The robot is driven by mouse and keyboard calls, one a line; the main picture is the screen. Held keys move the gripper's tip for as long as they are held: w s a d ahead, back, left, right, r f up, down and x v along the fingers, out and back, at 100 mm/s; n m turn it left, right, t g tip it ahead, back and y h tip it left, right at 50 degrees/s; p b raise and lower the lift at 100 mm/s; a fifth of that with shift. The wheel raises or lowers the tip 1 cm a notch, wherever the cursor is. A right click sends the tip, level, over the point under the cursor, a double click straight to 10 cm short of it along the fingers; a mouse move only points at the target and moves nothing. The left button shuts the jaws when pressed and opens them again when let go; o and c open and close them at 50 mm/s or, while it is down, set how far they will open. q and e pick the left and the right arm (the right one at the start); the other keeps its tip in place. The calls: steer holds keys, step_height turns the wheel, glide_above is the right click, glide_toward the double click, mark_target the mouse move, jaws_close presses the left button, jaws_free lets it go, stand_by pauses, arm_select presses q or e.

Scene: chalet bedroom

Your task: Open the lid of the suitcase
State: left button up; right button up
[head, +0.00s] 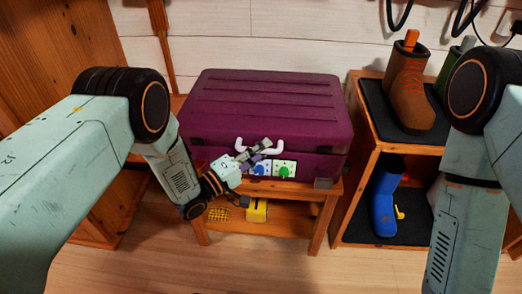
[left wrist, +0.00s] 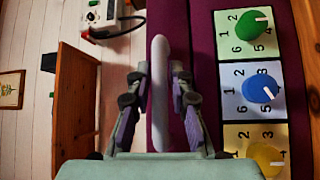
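The purple suitcase (head: 265,105) lies on a wooden bench with its lid shut. Its white handle (head: 276,148) is on the front, at the lid's edge, and also shows in the left wrist view (left wrist: 160,60). My left gripper (left wrist: 160,85) is open, with one finger on each side of the handle and small gaps visible. In the head view my left gripper (head: 258,150) partly covers the handle. Below the handle are a green dial (left wrist: 251,25), a blue dial (left wrist: 259,88) and a yellow dial (left wrist: 266,156), each on a numbered plate. My right gripper is out of view.
The bench (head: 325,205) has a lower shelf with a yellow object (head: 257,211) on it. A wooden shoe rack (head: 362,160) at the right holds a brown boot (head: 408,90) and a blue boot (head: 384,200). The floor in front (head: 300,275) is clear.

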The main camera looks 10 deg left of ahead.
arm_select(q)
jaws_close()
stand_by(0.4)
